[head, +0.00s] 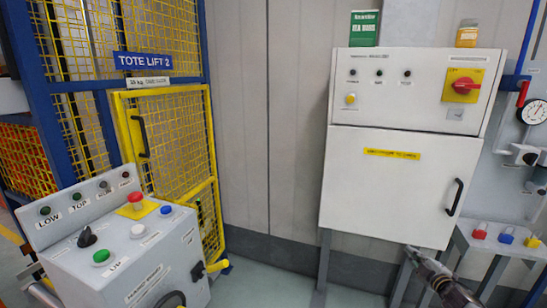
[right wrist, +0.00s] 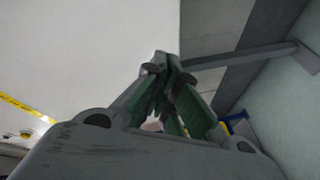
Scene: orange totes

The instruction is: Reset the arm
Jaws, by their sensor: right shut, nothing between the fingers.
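My right gripper (head: 412,250) shows at the lower right of the head view, in front of the lower edge of the white cabinet (head: 385,205). It is shut and empty. In the right wrist view its fingertips (right wrist: 167,62) meet at the middle, with green inner pads behind them. The white cabinet surface fills the upper left of that view. I cannot tell whether the fingertips touch the cabinet. My left gripper is in neither view.
A grey control console (head: 130,260) with buttons stands at the lower left. Behind it is a yellow mesh gate (head: 215,210). A pressure gauge (head: 535,112) and a small bench with padlocks (head: 505,237) are at the right. Open floor (head: 265,285) lies between console and cabinet.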

